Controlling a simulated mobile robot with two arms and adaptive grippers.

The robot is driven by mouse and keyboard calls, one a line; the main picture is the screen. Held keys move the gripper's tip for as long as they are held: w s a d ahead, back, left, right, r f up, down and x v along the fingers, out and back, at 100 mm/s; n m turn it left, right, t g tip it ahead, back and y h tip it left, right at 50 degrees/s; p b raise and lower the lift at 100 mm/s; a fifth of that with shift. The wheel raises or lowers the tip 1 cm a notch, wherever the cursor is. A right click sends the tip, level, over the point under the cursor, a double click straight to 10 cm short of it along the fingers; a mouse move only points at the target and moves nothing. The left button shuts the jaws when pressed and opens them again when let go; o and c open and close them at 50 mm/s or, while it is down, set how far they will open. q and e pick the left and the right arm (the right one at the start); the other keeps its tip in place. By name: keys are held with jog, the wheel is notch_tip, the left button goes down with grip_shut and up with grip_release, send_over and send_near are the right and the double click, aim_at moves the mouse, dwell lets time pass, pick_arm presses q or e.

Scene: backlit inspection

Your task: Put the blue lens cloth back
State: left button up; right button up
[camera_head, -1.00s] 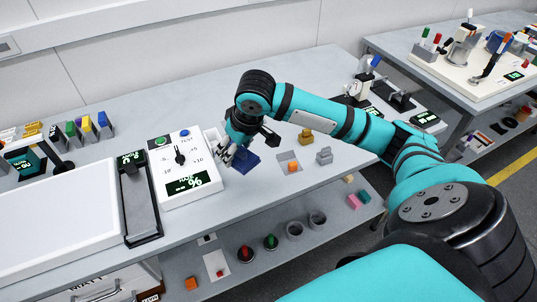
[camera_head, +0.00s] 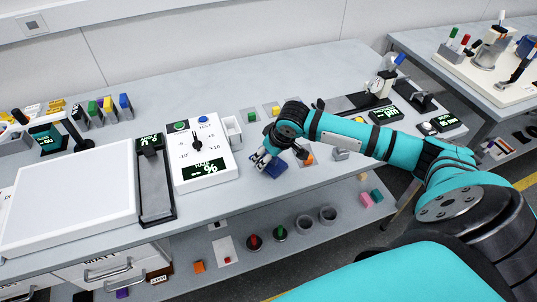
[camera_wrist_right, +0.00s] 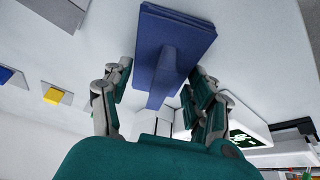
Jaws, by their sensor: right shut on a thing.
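The blue lens cloth (camera_head: 275,169) is a flat dark-blue square with a raised blue ridge. My right gripper (camera_head: 263,161) is shut on it over the front part of the bench, to the right of the white dial box. In the right wrist view the cloth (camera_wrist_right: 180,28) shows its broad face, and its ridge sits between the fingers of the gripper (camera_wrist_right: 160,88). I cannot tell whether the cloth touches the bench. My left gripper is not in view.
An orange block (camera_head: 308,159) and a grey block (camera_head: 341,154) are close to the right of my gripper. Cups (camera_head: 304,224) stand on the lower shelf.

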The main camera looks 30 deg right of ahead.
jog(key=shift+f, duration=0.1)
jog(key=o, duration=1)
jog(key=v, duration=1.2)
jog(key=shift+b, duration=0.35)
